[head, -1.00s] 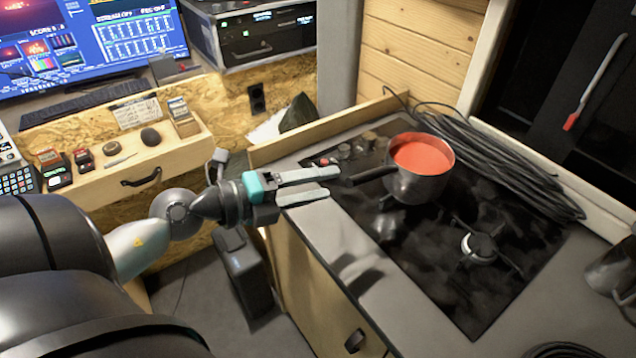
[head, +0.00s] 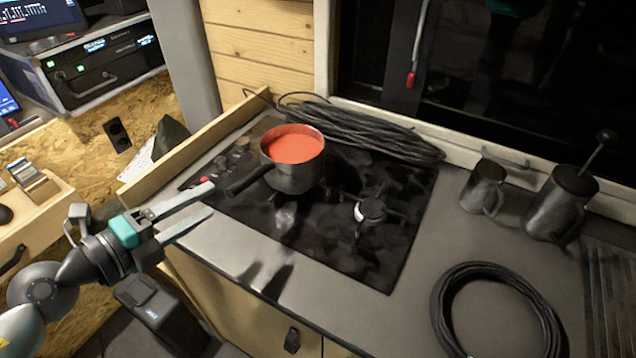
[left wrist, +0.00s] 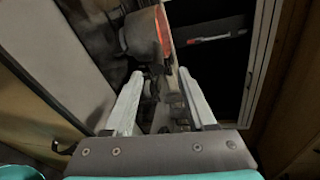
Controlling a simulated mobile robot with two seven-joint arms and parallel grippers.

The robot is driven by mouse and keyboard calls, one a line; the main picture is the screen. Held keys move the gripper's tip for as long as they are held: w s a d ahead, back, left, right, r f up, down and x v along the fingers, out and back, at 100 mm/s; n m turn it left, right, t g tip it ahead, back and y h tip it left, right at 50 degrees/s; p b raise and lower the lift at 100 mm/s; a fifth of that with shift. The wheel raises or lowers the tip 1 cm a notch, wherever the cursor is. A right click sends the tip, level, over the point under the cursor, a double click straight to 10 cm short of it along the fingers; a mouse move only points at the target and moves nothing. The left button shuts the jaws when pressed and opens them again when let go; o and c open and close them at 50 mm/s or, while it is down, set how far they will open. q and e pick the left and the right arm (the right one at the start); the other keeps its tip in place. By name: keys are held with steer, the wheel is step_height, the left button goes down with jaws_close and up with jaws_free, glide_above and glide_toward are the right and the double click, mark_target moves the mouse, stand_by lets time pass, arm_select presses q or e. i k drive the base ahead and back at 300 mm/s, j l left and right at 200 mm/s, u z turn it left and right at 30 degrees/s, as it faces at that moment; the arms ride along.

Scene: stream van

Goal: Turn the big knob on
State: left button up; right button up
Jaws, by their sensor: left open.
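The black hob (head: 330,235) has a few dark knobs (head: 241,146) at its back left corner, beside the pot. Which one is the big knob, and how it is turned, I cannot tell. My left gripper (head: 210,198) is open and empty over the hob's left front edge, apart from the knobs in the head view. In the left wrist view, the knobs (left wrist: 150,88) show dark and small beyond and between the open fingers (left wrist: 160,75). My right gripper is not in view.
A dark pot (head: 294,176) with red contents stands on the hob close to the knobs, its handle pointing toward my left gripper. A black cable coil (head: 365,130) lies behind the hob. Another coil (head: 440,310), a mug (head: 484,187) and a jug (head: 560,203) stand right.

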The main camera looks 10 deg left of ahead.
mark_target(244, 144)
steer(key=j+z, duration=0.5)
steer(key=i+j+z, duration=0.2)
steer(key=j+z, duration=0.2)
